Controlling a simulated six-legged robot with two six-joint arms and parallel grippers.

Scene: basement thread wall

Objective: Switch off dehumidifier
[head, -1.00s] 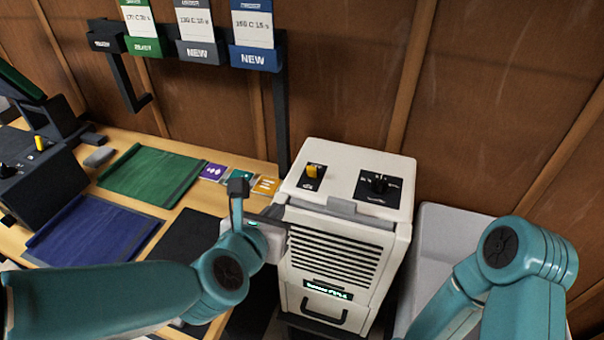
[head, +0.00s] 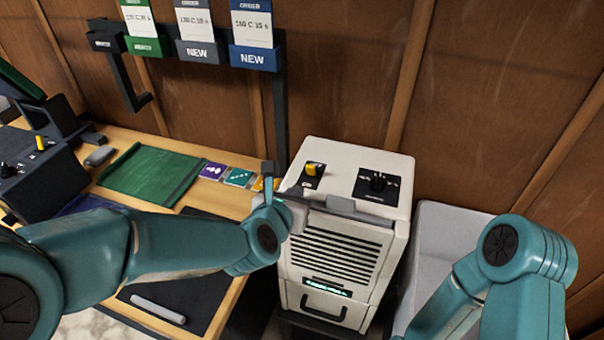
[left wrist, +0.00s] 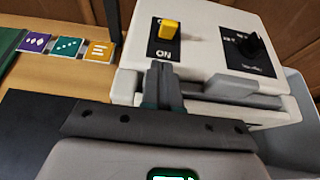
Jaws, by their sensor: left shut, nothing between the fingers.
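The dehumidifier (head: 345,240) is a cream cabinet with a slatted front and a lit green display strip. On its top left is a yellow switch (head: 313,169) on a black plate. In the left wrist view the switch (left wrist: 169,30) sits above the word ON; the label above it is partly hidden. A black dial (head: 378,183) is to its right. My left gripper (left wrist: 162,68) is shut and empty, its tips just below the ON label and apart from the switch in the picture. My right arm enters at lower right, but its gripper is out of view.
A wooden bench (head: 150,150) stands to the left with a green mat (head: 150,175) and several coloured cards (head: 238,177). A black bracket post (head: 281,110) rises behind the cabinet's left edge. A grey bin (head: 440,240) stands at right.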

